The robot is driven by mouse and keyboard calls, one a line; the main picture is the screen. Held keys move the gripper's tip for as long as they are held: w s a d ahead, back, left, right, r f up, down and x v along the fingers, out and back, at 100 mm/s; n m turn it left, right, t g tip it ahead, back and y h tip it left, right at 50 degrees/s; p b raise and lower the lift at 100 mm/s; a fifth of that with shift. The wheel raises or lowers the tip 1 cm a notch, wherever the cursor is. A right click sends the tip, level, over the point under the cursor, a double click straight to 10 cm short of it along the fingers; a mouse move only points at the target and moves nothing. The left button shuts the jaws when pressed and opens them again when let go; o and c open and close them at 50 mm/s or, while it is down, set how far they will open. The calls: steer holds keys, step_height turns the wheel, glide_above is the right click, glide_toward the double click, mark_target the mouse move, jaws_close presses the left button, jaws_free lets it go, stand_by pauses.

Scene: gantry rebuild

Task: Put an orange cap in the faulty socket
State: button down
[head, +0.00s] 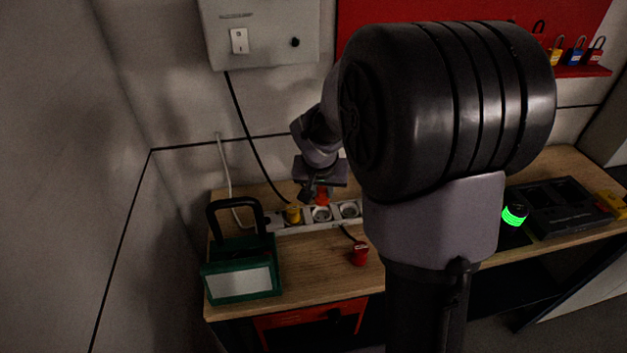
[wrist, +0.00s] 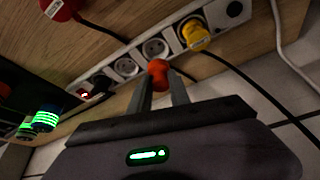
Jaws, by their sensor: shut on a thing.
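My gripper (wrist: 159,88) is shut on an orange cap (wrist: 158,71), seen between its fingertips in the wrist view. In the head view, the cap (head: 322,196) is just above and behind a socket in the pale power strip (head: 283,229). I cannot tell whether it touches the strip. The strip runs diagonally in the wrist view, with several open round sockets (wrist: 155,48). A yellow plug (wrist: 195,34) fills a socket right of the cap there; the head view shows this plug (head: 293,214) left of the cap. No mark clearly identifies the faulty socket.
A red plug (head: 360,254) lies on the wooden bench in front of the strip. A green box (head: 243,270) with a black handle stands at left. A green-lit cylinder (head: 515,214) and black case (head: 562,208) are at right. Cables (head: 250,140) hang behind.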

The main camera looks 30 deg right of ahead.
mark_target(322, 203)
step_height(322, 203, down, 5)
steer(key=b, duration=0.3)
steer(key=shift+d+f+b, duration=0.1)
steer(key=shift+f+b, duration=0.1)
steer(key=shift+b, duration=0.1)
steer(key=shift+b, duration=0.35)
stand_by(0.7)
steer(key=shift+f+b, duration=0.6)
steer(key=shift+b, duration=0.1)
steer(key=c, duration=1.5)
jaws_free()
steer(key=shift+r, duration=0.15)
steer(key=p+v, duration=0.6)
steer(key=v, duration=0.5)
